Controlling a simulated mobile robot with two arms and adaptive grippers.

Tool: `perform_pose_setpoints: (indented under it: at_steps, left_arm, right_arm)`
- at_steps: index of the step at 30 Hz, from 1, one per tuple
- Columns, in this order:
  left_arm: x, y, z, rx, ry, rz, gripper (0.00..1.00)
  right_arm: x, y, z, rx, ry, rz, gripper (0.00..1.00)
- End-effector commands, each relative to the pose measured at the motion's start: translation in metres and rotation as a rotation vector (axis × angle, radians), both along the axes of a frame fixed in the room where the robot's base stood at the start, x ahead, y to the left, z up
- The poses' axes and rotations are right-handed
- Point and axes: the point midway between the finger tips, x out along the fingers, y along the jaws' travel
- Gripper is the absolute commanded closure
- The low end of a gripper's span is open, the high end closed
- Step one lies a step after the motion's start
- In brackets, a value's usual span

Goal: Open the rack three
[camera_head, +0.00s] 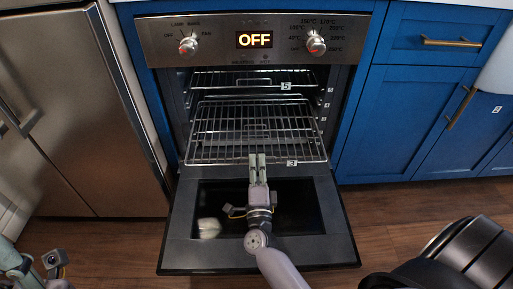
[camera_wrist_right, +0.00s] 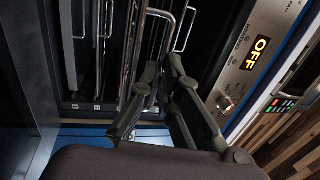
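The oven is open and its door (camera_head: 180,240) is folded down flat. Rack three (camera_head: 225,135), a chrome wire rack with a "3" tag on its front bar, is partly out of the cavity, its front over the door. My right gripper (camera_head: 258,160) is at the middle of that front bar, its fingers close together with the bar between them. In the right wrist view the fingertips (camera_wrist_right: 165,68) nearly meet beside chrome bars; the exact contact is hard to see. My left gripper (camera_head: 38,264) is partly in view at the lower left, away from the oven; its opening is unclear.
Rack five (camera_head: 250,86), tagged "5", sits inside above rack three. The control panel (camera_head: 255,40) reads OFF. A steel fridge (camera_head: 75,110) stands at the left, blue cabinets (camera_head: 410,120) at the right. A dark cylindrical object (camera_head: 465,255) is at the lower right. Wooden floor lies around the door.

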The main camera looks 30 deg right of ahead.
Motion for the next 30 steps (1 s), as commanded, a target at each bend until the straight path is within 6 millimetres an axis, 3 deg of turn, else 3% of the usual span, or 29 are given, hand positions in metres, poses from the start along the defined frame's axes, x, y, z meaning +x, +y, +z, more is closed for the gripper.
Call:
perform_pose_setpoints:
  at_steps: [5,15,20,30]
  left_arm:
    - [0.0000,-0.0001,0.0035,0.000,0.000,0.000,0.60]
    - [0.0001,-0.0002,0.0031,0.000,0.001,-0.001,0.60]
    - [0.0001,-0.0002,0.0031,0.000,0.001,-0.001,0.60]
    - [-0.0003,0.0008,0.0051,-0.003,-0.005,0.002,0.60]
  right_arm:
    - [-0.0104,0.0052,-0.0005,-0.001,0.001,0.001,1.00]
    - [-0.0113,0.0058,-0.0011,0.000,0.001,0.001,1.00]
    - [-0.0111,0.0057,-0.0008,0.000,0.001,0.001,0.87]
    - [-0.0142,0.0071,-0.0015,0.000,0.001,0.001,0.87]
